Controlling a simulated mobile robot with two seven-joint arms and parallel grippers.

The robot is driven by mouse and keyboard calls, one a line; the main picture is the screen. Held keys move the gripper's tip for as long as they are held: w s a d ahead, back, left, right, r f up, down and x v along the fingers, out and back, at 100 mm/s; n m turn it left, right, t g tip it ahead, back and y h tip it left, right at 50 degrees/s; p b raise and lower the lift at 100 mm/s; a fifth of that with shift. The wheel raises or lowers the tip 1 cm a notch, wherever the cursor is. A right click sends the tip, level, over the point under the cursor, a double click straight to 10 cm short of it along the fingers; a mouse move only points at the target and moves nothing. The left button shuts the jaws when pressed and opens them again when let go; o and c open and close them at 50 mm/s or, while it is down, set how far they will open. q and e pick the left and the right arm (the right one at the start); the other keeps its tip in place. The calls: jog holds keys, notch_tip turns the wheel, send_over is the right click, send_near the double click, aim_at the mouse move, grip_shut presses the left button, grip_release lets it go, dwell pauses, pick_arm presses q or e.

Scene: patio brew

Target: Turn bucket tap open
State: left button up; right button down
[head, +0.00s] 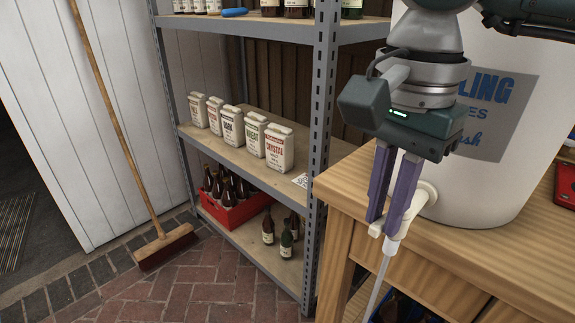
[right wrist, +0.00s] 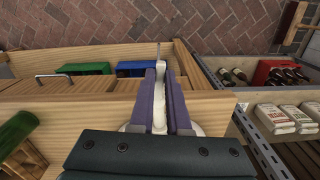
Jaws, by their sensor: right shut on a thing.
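The white bucket (head: 512,190) with a printed label stands on the wooden table at the right of the head view. Its white tap (head: 420,197) juts out low on the bucket's side, over the table's edge, with a thin pale tube (head: 379,285) hanging down from it. My right gripper (head: 383,230) reaches down from above with its purple fingers at the tap's outer end. In the right wrist view the fingers (right wrist: 161,92) are shut on the white tap part (right wrist: 160,68) between them. My left gripper is not in view.
A metal shelf (head: 320,130) with white packets (head: 253,135) and a red crate of bottles (head: 232,208) stands left of the table (head: 470,250). A broom (head: 165,245) leans on the wall. Green (right wrist: 84,69) and blue crates (right wrist: 135,69) show below the table edge.

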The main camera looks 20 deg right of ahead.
jog(key=shift+s+n, duration=0.1)
jog(key=shift+n, duration=0.2)
jog(key=c, duration=0.9)
grip_release()
notch_tip(320, 180, up, 10)
